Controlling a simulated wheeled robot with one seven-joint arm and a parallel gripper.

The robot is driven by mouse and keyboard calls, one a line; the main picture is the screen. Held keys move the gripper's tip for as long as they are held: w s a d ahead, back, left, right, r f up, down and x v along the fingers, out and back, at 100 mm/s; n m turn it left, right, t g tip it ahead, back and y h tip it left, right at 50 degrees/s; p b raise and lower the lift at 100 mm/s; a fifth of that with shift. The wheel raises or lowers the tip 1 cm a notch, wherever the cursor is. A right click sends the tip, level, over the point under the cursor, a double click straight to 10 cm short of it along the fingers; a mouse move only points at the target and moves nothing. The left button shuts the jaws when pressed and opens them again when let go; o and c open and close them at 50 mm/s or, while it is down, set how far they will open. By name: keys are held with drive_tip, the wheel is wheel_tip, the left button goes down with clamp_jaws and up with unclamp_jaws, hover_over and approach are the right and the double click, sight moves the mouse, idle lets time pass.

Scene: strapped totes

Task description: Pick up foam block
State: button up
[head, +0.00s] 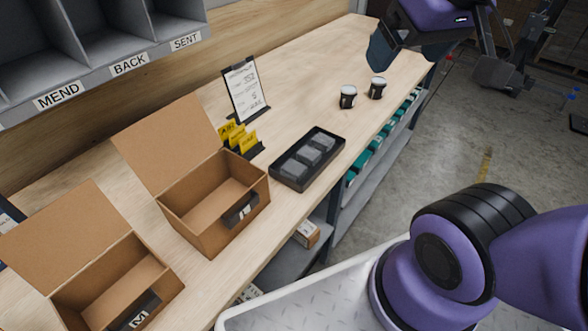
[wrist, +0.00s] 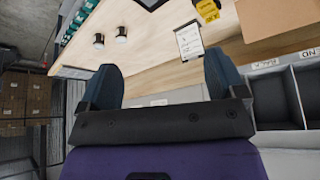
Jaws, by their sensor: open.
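Several grey foam blocks (head: 309,157) sit in a row in a black tray (head: 283,181) on the wooden bench. My gripper (head: 380,50) is up at the top right of the head view, beyond the tray and above the far part of the bench. In the wrist view my gripper (wrist: 163,78) shows two blue fingers spread wide with nothing between them. Part of a dark tray (wrist: 150,3) shows at the top edge of the wrist view; its blocks cannot be made out there.
Two open cardboard boxes (head: 188,210) (head: 75,292) stand at the near left. Yellow cards (head: 238,137) and a clipboard stand (head: 246,91) are behind the tray. Two dark-and-white cups (head: 348,97) (head: 377,88) stand beyond it. Labelled grey cubbies (head: 110,45) overhang the upper left.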

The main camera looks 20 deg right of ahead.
sight(294, 167)
idle(0.3)
